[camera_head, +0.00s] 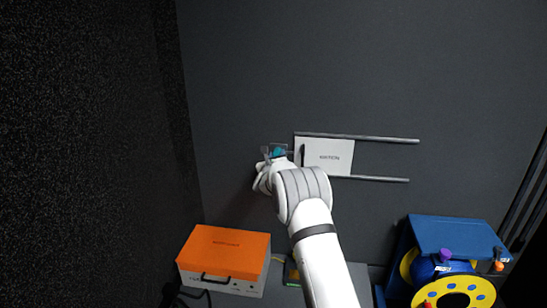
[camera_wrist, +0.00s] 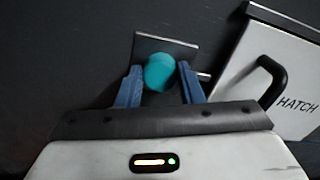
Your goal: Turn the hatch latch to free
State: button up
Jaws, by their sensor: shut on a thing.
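The hatch latch has a teal knob (camera_wrist: 159,73) in front of a grey metal plate (camera_wrist: 178,44) on the dark wall. In the head view the teal knob (camera_head: 278,152) shows just beyond my wrist, left of the hatch. My gripper (camera_wrist: 160,72) is shut on the teal knob, one blue finger at each side. A short metal bar (camera_wrist: 204,77) sticks out right of the plate toward the white hatch panel (camera_wrist: 245,60). The panel, marked HATCH, has a black handle (camera_wrist: 272,80). It also shows in the head view (camera_head: 337,157).
Two metal rails (camera_head: 385,139) run right from the hatch, above and below it. An orange-topped case (camera_head: 225,250) stands low at the left. A blue box (camera_head: 452,235) and a yellow and blue cable reel (camera_head: 428,285) are low at the right. The wall above is clear.

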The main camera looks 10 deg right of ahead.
jog(key=shift+a+f+n+b, duration=0.1)
jog(key=shift+n+b, duration=0.2)
jog(key=shift+n, duration=4.25)
jog(key=shift+a+f+n+b, duration=0.1)
jog(key=shift+n+b, duration=0.2)
jog(key=shift+n, duration=4.25)
jog(key=shift+d, duration=0.1)
jog(key=o, duration=1)
jog(key=shift+r, duration=0.1)
